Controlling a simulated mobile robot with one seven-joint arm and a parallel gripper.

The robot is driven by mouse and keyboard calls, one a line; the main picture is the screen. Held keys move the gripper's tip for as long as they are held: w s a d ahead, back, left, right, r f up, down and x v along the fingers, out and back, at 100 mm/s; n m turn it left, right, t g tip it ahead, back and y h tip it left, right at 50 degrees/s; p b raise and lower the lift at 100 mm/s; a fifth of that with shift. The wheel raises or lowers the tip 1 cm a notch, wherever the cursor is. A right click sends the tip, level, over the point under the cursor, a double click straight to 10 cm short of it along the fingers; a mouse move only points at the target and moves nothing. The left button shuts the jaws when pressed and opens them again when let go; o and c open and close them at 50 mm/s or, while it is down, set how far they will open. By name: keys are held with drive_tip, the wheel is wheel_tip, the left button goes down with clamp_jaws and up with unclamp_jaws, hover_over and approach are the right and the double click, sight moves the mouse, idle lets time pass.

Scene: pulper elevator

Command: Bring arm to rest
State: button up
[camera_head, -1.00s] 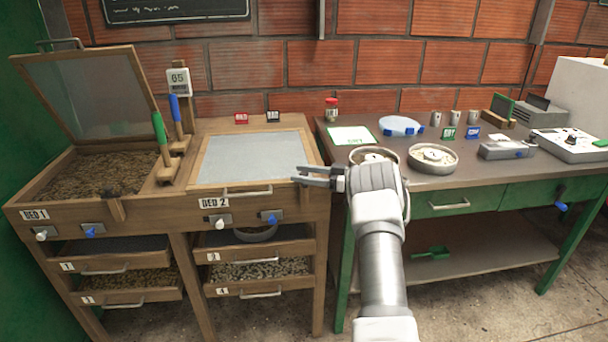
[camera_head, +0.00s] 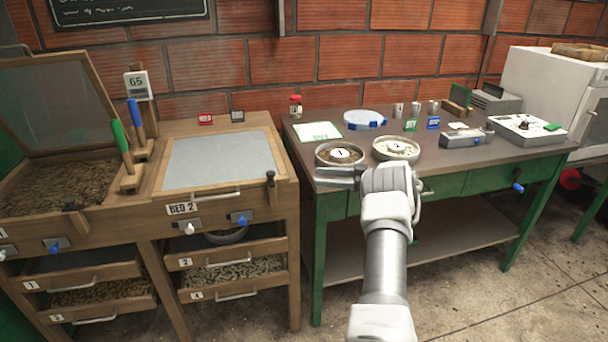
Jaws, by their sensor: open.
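My arm rises from the bottom of the head view, and its gripper (camera_head: 322,177) points left in front of the work table's front edge. The jaws are open, seen nearly side-on, and I see nothing between them. Behind and above the gripper, two round bowls stand on the table (camera_head: 470,165): the left bowl (camera_head: 340,155) is marked 1, and the right bowl (camera_head: 397,149) holds pale contents. The gripper appears apart from both bowls, though its depth is hard to judge. The arm hides part of the table front and lower shelf.
The wooden bed bench (camera_head: 245,205) stands left, with bed 2 closed and bed 1's lid raised. A black knob (camera_head: 270,178) sticks up at its right corner. A scale (camera_head: 466,138) and a white appliance (camera_head: 550,85) are at right. Floor at front right is clear.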

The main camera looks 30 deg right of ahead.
drive_tip(key=shift+v, duration=0.95)
drive_tip(key=w+r+m+t+h+p, duration=0.2)
drive_tip(key=w+r+t+h, duration=0.25)
drive_tip(key=r, duration=0.65)
drive_tip(key=w+r+m+t+h+p, duration=0.1)
drive_tip(key=w+r+t+h, duration=0.4)
drive_tip(key=r, duration=0.6)
drive_tip(key=s+a+r+m+g+h+p, duration=0.1)
drive_tip(key=a+r+m+h+p, duration=0.2)
drive_tip(key=r, duration=0.5)
drive_tip(key=s+a+r+m+g+h, duration=0.25)
drive_tip(key=r+m+h, duration=0.2)
drive_tip(key=r, duration=0.35)
drive_tip(key=s+a+f+g+y+p, duration=0.1)
drive_tip(key=s+a+f+g+p, duration=0.1)
drive_tip(key=s+a, duration=0.7)
drive_tip(key=s+a+f+g+y+p, duration=0.1)
drive_tip(key=s+a+f+g+p, duration=0.1)
drive_tip(key=s+a+f+g, duration=0.3)
drive_tip(key=s+a+f+g+p, duration=0.2)
drive_tip(key=s+a+f+g, duration=0.2)
drive_tip(key=s+a, duration=0.9)
drive_tip(key=s+f, duration=0.1)
drive_tip(key=s, duration=1)
drive_tip(key=shift+a+f+y, duration=0.3)
drive_tip(key=shift+a+y, duration=0.05)
drive_tip(key=shift+y, duration=0.05)
